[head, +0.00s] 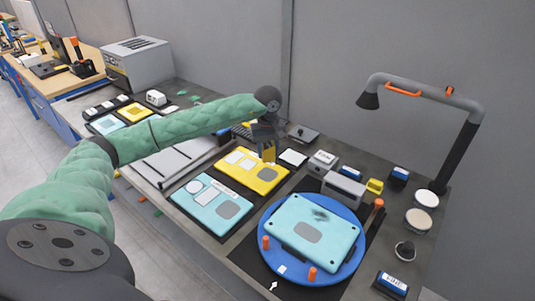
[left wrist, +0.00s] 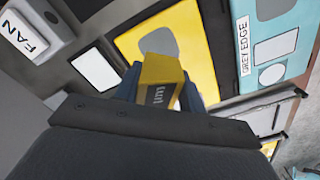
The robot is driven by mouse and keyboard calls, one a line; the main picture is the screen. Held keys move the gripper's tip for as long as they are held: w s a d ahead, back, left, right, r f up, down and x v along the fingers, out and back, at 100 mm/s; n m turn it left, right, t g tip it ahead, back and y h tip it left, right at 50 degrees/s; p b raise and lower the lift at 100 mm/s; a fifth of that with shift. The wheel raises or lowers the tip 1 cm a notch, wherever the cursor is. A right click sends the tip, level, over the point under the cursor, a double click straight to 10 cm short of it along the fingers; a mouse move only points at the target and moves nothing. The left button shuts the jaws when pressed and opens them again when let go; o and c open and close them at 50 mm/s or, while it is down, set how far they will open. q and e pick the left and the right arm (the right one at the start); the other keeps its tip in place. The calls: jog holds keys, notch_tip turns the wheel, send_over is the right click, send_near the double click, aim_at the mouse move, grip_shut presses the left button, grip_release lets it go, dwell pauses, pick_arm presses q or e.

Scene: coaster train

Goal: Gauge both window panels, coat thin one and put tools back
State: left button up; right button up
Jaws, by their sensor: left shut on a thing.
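I cannot tell whether the block touches the panel. The yellow panel has a grey patch and white labels. A light-blue panel (head: 217,225) lies in front of it; its label reads "GREY EDGE" in the left wrist view (left wrist: 285,15). Another light-blue panel (head: 330,255), with a grey patch and a dark smudge, lies on a round blue plate (head: 264,225). My right gripper is out of view.
A grey box labelled "FAN" (left wrist: 50,22), a grey block (head: 344,190), a yellow piece (head: 375,186) and blue-and-white items (head: 392,285) stand around the plate. A grey lamp-like arm (head: 455,155) rises at the right. Orange pegs (head: 312,274) stand on the plate's rim.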

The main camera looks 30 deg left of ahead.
pick_arm(q)
jog(key=shift+s+a+r+m, duration=0.1)
jog(key=shift+s+a+m, duration=0.05)
jog(key=shift+m, duration=0.35)
jog(key=shift+w+d+f, duration=0.25)
jog(key=shift+f, duration=0.35)
jog(key=shift+s+a+f+b, duration=0.1)
jog(key=shift+f+b, duration=0.05)
jog(key=shift+f, duration=0.35)
jog(key=shift+s+a+f+b, duration=0.1)
jog(key=shift+f+b, duration=0.05)
jog(key=shift+f, duration=0.3)
jog(key=shift+d+f, duration=0.1)
jog(key=shift+f, duration=1.3)
jog(key=shift+f+b, duration=0.25)
jog(key=shift+b, duration=0.25)
jog(key=shift+f+b, duration=0.65)
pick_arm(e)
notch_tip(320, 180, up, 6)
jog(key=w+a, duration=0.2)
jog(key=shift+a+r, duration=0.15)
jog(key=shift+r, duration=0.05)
pick_arm(q)
jog(key=shift+b, duration=0.95)
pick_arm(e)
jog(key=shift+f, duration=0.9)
